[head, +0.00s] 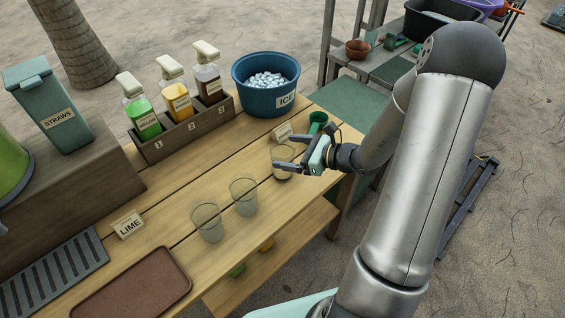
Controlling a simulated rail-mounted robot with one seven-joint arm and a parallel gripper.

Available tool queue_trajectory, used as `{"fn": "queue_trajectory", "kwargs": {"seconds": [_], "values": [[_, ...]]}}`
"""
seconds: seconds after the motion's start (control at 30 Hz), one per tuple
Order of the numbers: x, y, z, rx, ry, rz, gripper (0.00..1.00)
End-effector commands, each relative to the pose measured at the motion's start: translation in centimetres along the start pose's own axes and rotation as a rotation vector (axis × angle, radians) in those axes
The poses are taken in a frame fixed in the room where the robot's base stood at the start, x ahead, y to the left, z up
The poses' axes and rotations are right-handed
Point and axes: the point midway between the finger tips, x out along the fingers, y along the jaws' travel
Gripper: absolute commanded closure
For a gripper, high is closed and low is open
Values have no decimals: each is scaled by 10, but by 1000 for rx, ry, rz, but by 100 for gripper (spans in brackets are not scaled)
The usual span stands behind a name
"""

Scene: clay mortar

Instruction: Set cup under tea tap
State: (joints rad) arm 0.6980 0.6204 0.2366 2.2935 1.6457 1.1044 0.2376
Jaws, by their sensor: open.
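My gripper (291,160) is open at the right end of the wooden counter, with its fingers pointing left. A clear cup (283,152) stands upright at the fingers. One finger crosses in front of it, and I cannot tell whether they touch. Two more clear cups stand nearer, one in the middle (244,197) and one further left (207,222). A green dispenser (12,165) is cut off by the left edge. A small grey part (3,229) shows below it, and I cannot tell whether it is the tap.
A slotted grey tray (52,278) and brown tray (135,288) lie at the front left. A LIME card (128,225), bottle rack (190,130), blue ICE tub (265,108), STRAWS box (62,125) and green cup (317,122) stand around. The middle counter is mostly clear.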

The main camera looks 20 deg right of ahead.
Motion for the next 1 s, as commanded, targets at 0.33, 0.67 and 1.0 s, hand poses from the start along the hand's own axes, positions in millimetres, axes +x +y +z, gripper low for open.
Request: {"fn": "queue_trajectory", "kwargs": {"seconds": [0.33,0.67,1.0], "values": [[45,-5,-1,1,-1,3,12],[48,-5,-2,0,0,1,29],[48,-5,-2,0,0,1,77]]}}
